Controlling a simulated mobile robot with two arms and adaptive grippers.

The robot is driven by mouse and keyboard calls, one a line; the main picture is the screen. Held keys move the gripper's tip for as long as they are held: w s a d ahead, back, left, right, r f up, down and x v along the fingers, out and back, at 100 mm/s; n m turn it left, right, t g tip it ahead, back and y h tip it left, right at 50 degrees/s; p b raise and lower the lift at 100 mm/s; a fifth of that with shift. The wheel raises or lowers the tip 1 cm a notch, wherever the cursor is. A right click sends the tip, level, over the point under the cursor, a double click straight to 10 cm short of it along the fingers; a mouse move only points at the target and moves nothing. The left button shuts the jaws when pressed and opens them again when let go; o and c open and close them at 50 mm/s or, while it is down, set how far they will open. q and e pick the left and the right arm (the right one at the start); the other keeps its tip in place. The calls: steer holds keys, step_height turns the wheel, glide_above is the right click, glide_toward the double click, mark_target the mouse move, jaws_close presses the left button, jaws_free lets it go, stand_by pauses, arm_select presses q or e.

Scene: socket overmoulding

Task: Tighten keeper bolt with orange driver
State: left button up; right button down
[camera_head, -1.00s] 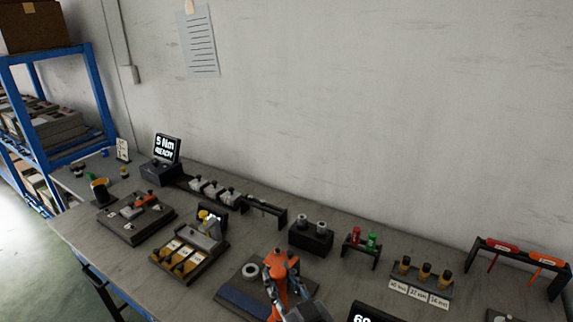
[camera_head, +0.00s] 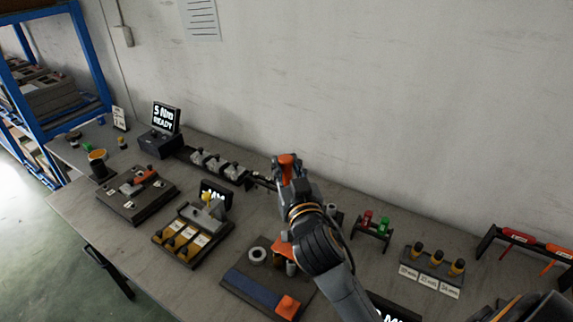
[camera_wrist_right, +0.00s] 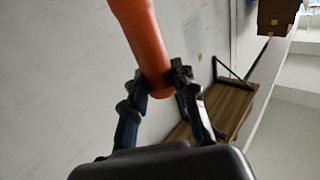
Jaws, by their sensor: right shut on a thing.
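My right gripper (camera_head: 287,172) is raised over the back of the bench, in front of the wall. It is shut on an orange handle (camera_head: 287,159), a smooth cylinder that also shows between its fingers in the right wrist view (camera_wrist_right: 146,45). Its tip is not visible. My right arm partly covers a fixture with an orange clamp-like part (camera_head: 281,249) and a grey ring (camera_head: 257,254) beside it. I cannot make out the keeper bolt. An orange-handled tool (camera_head: 559,250) also sits in the rack at far right. My left gripper is not in view.
A display reading 5 Nm READY (camera_head: 165,117) stands at the back left. Two fixture boards (camera_head: 115,204) lie left of my arm, one with yellow-brown slots (camera_head: 177,240). Red and green parts (camera_head: 383,227) and black-yellow parts (camera_head: 436,258) stand to the right in holders.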

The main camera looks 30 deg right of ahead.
mark_target(287, 182)
steer(key=shift+r, duration=0.1)
steer(key=shift+w+f, duration=0.1)
steer(key=shift+f, duration=0.1)
steer(key=shift+f+b, duration=0.25)
steer(key=shift+b, duration=0.05)
steer(key=shift+f, duration=0.25)
step_height(287, 182, down, 3)
steer(key=b, duration=0.3)
steer(key=shift+f, duration=0.15)
steer(key=shift+f+b, duration=0.8)
steer(key=shift+f, duration=0.1)
steer(key=shift+f+b, duration=0.3)
steer(key=shift+f, duration=0.1)
arm_select(q)
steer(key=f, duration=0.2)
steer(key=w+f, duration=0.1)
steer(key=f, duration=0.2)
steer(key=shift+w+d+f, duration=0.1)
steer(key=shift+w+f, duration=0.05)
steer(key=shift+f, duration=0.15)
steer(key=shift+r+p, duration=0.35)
steer(key=shift+p, duration=0.05)
